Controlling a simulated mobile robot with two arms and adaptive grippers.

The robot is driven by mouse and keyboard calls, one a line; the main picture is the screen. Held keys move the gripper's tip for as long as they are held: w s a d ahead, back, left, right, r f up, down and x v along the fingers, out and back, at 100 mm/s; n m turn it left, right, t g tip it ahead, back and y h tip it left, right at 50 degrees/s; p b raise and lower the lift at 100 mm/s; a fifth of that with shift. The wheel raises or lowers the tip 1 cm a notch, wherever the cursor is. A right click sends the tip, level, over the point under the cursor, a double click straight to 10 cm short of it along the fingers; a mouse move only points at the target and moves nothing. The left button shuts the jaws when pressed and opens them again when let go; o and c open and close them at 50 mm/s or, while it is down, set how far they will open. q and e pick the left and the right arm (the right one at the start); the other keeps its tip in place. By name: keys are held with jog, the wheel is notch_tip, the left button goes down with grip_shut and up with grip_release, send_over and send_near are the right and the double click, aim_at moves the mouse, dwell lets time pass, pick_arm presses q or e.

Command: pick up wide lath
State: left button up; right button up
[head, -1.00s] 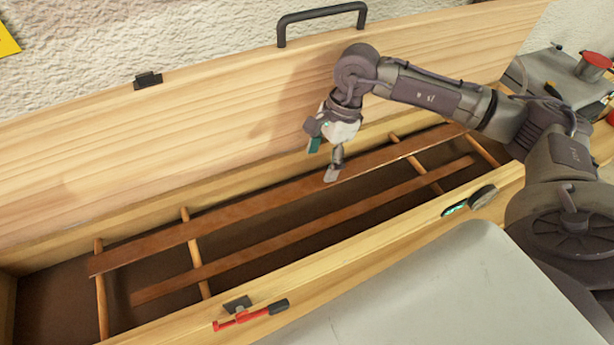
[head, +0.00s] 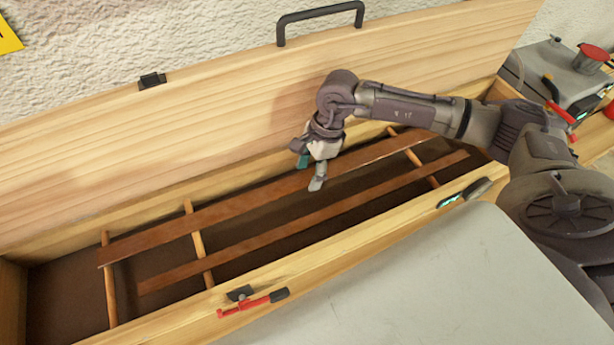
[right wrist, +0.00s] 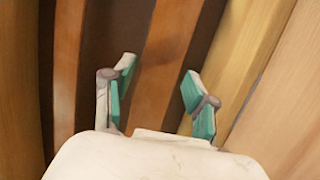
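The wide lath (head: 240,205) is a long brown strip lying across round wooden rods inside a long wooden box. The narrow lath (head: 240,247) lies nearer to me, roughly alongside it. My right gripper (head: 310,172) points down over the wide lath near its middle. In the right wrist view the gripper's teal-padded fingers (right wrist: 160,76) are spread apart, with the wide lath (right wrist: 166,50) running between them and the narrow lath (right wrist: 68,60) off to the left. I cannot tell whether the fingertips touch the lath. My left gripper is not in view.
The box's raised lid (head: 200,130) with a black handle (head: 320,12) stands behind. The front wall (head: 345,245) carries a red latch (head: 253,303). A pale grey surface (head: 430,285) lies in front.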

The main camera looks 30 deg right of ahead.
jog(key=c, duration=0.8)
jog(key=shift+r, duration=0.2)
